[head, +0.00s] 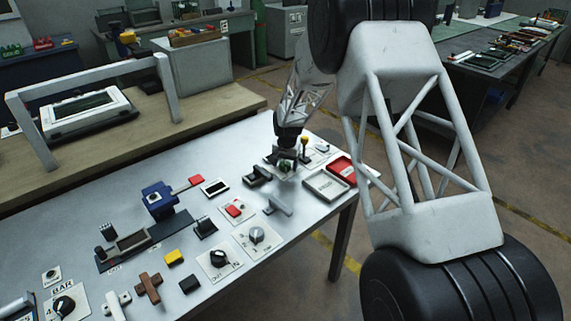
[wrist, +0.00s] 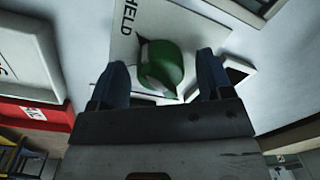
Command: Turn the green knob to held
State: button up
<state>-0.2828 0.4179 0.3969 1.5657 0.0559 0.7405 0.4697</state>
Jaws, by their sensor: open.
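The green knob (wrist: 162,68) sits on a pale plate (wrist: 122,40) on the table. In the wrist view the plate carries the printed word HELD beside the knob. My gripper (wrist: 170,78) is open, with one dark finger on each side of the knob. I cannot tell whether the fingers touch it. In the head view the green knob (head: 285,166) is small and partly hidden under my gripper (head: 287,150) at the far right part of the table. The pointing direction of the knob is hard to read.
A grey lever handle (head: 277,205) and a yellow-topped stick (head: 304,143) stand close by. Other knobs, switches and blocks cover the table (head: 85,218) to the left.

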aim_at(288, 165)
jog(key=shift+d+r, duration=0.2)
jog(key=shift+r, duration=3.7)
jog(key=shift+s+d+r, duration=0.25)
jog(key=shift+r, duration=0.15)
jog(key=s+d+r+n+t, duration=0.1)
jog(key=s+d+r, duration=0.7)
jog(key=s+r, duration=0.25)
jog(key=s+d+r, duration=0.7)
jog(key=s+r, duration=0.3)
jog(key=s, duration=0.2)
jog(key=s+d, duration=0.3)
jog(key=s, duration=0.7)
jog(key=s+d+r+n+t, duration=0.1)
jog(key=s+d, duration=0.2)
jog(key=s, duration=0.8)
jog(key=s+d, duration=0.4)
jog(key=s, duration=0.7)
jog(key=shift+s+r+h, duration=0.2)
jog(key=shift+h, duration=0.2)
